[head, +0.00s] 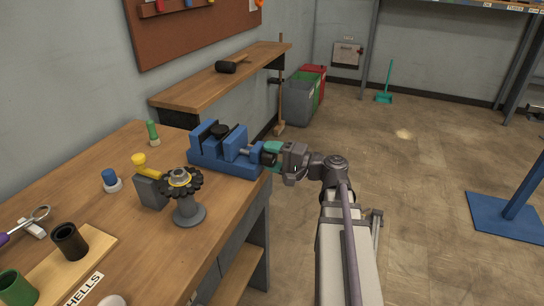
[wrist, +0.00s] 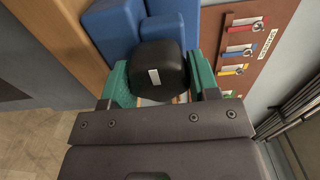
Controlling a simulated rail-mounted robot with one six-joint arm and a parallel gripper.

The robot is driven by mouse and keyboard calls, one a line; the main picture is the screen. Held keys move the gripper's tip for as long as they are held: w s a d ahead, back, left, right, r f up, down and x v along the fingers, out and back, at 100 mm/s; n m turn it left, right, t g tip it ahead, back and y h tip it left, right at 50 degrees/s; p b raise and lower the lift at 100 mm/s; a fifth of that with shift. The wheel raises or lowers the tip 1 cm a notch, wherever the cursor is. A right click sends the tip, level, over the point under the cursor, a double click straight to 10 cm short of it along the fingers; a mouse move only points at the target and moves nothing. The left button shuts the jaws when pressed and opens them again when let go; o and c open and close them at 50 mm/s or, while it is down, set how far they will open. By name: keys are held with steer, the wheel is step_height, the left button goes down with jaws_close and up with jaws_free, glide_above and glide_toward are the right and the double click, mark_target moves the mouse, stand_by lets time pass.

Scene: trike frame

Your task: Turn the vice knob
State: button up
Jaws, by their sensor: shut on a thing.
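The blue vice (head: 222,150) sits on the workbench at its right edge, with a dark round piece between its jaws. Its black knob (head: 268,158) is on the right end, facing my arm. In the wrist view the black knob (wrist: 160,70) carries a white mark and sits between the two green fingers, with the blue vice body (wrist: 112,30) behind it. My gripper (head: 277,152) reaches in from the right and is shut on the knob; its fingers (wrist: 162,80) lie on either side of it. The knob's far side is hidden.
The wooden workbench (head: 130,215) holds a black gear on a grey stand (head: 187,200), a yellow-topped piece (head: 139,160) and a blue-capped piece (head: 110,178) left of the vice. A shelf (head: 220,80) and bins (head: 303,95) stand behind.

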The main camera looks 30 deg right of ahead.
steer(key=o, duration=0.9)
steer(key=v, duration=1.1)
